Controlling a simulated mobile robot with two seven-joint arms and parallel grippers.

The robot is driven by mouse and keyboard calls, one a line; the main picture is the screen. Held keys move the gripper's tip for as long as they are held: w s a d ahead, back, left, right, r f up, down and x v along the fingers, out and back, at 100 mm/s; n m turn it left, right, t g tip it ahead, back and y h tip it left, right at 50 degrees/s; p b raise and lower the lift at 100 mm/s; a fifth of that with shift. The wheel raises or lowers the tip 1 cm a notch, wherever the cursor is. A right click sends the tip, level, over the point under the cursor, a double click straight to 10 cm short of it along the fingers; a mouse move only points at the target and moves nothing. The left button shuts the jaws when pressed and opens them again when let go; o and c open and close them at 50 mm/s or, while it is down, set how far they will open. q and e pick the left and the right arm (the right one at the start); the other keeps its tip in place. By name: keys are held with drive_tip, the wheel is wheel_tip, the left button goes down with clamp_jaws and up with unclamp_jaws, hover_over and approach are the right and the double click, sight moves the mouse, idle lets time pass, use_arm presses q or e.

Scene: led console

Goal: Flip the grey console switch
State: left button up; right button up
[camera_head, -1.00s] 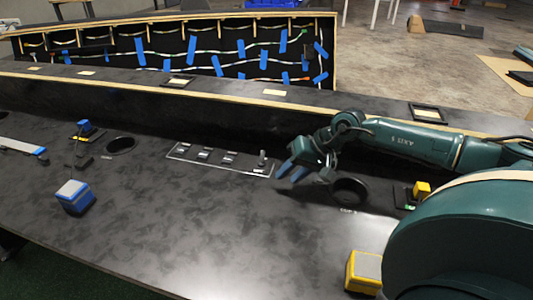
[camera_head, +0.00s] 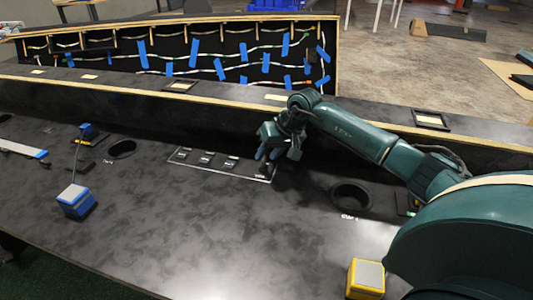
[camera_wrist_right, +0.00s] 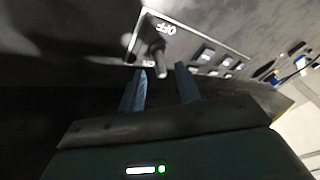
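The grey console switch is a short lever (camera_wrist_right: 157,48) on a panel plate beside the letters OFF in the right wrist view. In the head view its panel (camera_head: 226,174) lies flat on the dark console, and the lever itself is hidden behind my gripper. My right gripper (camera_head: 268,157) is over the panel's right end. Its two blue fingers (camera_wrist_right: 160,78) are apart with nothing between them, and they point at the lever, which lies just beyond the left finger's tip. Whether a finger touches it I cannot tell. My left gripper is not in view.
Several small rocker switches (camera_wrist_right: 215,56) sit along the same panel. A round hole (camera_head: 351,196) is to the right. A blue box button (camera_head: 75,200) and a yellow box button (camera_head: 366,277) stand on the console. A raised ledge (camera_head: 200,130) runs behind the panel.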

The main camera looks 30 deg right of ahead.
drive_tip(key=shift+w+a+f, duration=0.2)
drive_tip(key=shift+w+f, duration=0.15)
drive_tip(key=shift+f, duration=0.2)
drive_tip(key=shift+c, duration=0.4)
clamp_jaws()
